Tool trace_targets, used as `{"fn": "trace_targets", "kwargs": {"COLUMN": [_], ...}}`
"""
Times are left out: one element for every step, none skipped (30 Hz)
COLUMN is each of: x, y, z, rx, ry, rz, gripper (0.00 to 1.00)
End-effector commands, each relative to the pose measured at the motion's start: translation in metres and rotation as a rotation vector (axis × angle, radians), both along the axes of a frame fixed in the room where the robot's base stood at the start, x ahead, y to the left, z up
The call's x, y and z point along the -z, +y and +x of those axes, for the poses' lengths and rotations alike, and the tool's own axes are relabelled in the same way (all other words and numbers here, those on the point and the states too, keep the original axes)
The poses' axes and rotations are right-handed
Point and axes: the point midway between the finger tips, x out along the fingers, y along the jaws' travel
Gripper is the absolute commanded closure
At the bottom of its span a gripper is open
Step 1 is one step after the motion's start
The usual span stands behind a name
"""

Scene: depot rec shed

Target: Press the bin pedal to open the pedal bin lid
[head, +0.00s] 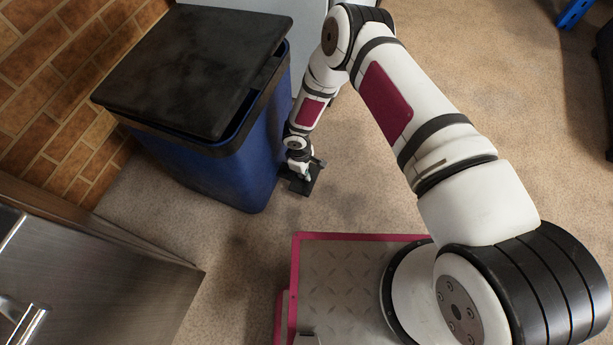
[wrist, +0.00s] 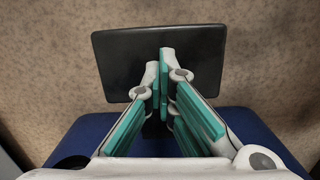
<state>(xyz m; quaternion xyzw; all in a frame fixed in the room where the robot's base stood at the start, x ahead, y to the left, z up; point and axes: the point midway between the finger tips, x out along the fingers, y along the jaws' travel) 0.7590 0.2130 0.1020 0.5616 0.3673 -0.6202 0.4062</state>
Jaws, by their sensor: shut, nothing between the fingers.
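The pedal bin (head: 225,178) is a blue box with a black lid (head: 190,65), standing against the brick wall in the head view. The lid sits slightly raised, with a narrow gap to the rim along its right side. The black pedal (head: 314,180) sticks out low from the bin's right side, near the floor. In the wrist view the pedal (wrist: 120,50) is a flat black plate. My gripper (head: 302,176) is shut and empty, pointing down at the pedal. In the wrist view my gripper's (wrist: 159,68) fingertips overlap the plate and appear to rest on it.
A steel cabinet (head: 90,290) with a handle stands at the lower left. A pale panel (head: 302,35) is behind the bin. A blue item (head: 573,12) lies at the top right. The carpet (head: 350,205) right of the bin is clear.

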Motion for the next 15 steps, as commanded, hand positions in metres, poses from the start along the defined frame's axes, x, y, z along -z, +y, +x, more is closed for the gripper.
{"fn": "trace_targets", "kwargs": {"x": [0.008, 0.011, 0.016, 0.019, 0.022, 0.025, 0.028, 0.029, 0.031, 0.032, 0.033, 0.033, 0.033, 0.033, 0.033], "y": [0.000, 0.000, -0.001, -0.001, -0.001, -0.001, -0.001, -0.001, -0.001, -0.001, -0.001, -0.001, -0.001, -0.001, -0.001], "z": [-0.001, -0.001, -0.001, -0.001, 0.000, -0.001, -0.001, 0.000, 0.000, 0.000, 0.000, 0.000, 0.000, 0.000, 0.000], "rx": [0.000, 0.001, 0.002, 0.001, 0.001, 0.001, 0.001, 0.001, 0.001, 0.001, 0.001, 0.001, 0.001, 0.001, 0.001], "ry": [0.001, 0.000, 0.001, 0.001, 0.000, 0.000, 0.000, 0.000, -0.001, -0.001, -0.001, 0.000, 0.000, 0.000, 0.000], "rz": [0.000, 0.001, 0.000, 0.000, 0.001, 0.000, 0.000, 0.000, 0.000, 0.000, 0.000, 0.000, 0.000, 0.000, 0.000], "gripper": [1.00, 1.00, 1.00, 1.00, 1.00, 1.00, 1.00, 1.00, 1.00, 1.00, 1.00, 1.00, 1.00, 1.00, 1.00]}}
